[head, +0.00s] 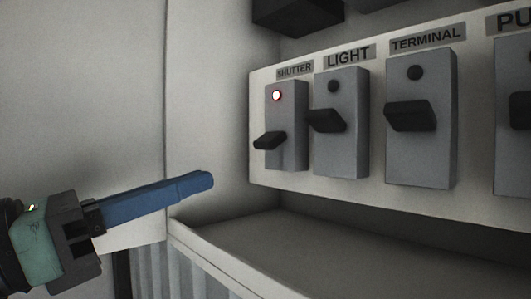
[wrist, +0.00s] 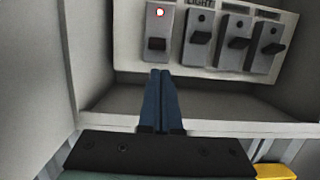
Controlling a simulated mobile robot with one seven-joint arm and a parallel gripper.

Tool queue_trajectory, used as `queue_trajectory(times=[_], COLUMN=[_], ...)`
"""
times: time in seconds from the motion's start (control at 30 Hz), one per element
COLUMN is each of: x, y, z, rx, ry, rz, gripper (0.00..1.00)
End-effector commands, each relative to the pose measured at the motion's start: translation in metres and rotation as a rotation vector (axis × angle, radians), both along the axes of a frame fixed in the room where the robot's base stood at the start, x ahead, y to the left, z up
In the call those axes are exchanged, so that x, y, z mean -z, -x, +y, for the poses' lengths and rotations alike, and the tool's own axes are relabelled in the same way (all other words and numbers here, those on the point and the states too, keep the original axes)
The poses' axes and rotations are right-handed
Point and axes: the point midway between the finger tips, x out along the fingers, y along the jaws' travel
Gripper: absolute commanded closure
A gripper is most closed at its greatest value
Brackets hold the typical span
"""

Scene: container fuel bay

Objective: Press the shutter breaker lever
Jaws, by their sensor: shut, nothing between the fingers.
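The shutter breaker is a grey box with a black lever (head: 269,141) at the left end of the white panel, under the label SHUTTER (head: 295,71). Its indicator light (head: 277,95) glows white-red. The lever also shows at the top of the wrist view (wrist: 157,44). My gripper (head: 210,181) has blue fingers, shut together and empty. In the head view it is to the left of and below the shutter lever, apart from it. In the wrist view the fingertips (wrist: 161,73) point toward the shutter breaker, just below its lever.
Right of it are the LIGHT breaker (head: 342,122), the TERMINAL breaker (head: 420,118) and a partly cut-off breaker (head: 512,130), their lamps dark. A ledge (head: 330,240) runs below the panel. A yellow object (wrist: 275,172) shows at the wrist view's lower right. Free space lies before the panel.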

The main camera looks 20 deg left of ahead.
Motion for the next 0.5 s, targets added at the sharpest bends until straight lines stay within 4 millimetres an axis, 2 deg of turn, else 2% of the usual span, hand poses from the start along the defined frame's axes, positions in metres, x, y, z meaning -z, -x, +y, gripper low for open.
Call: queue_trajectory(times=[0.13,0.5], x=[0.0056,0.0020], y=[-0.0018,-0.0074], z=[0.0072,0.0019], rx=[-0.026,-0.020], ry=[-0.025,-0.022], rz=[0.023,0.022], gripper=[1.00,1.00])
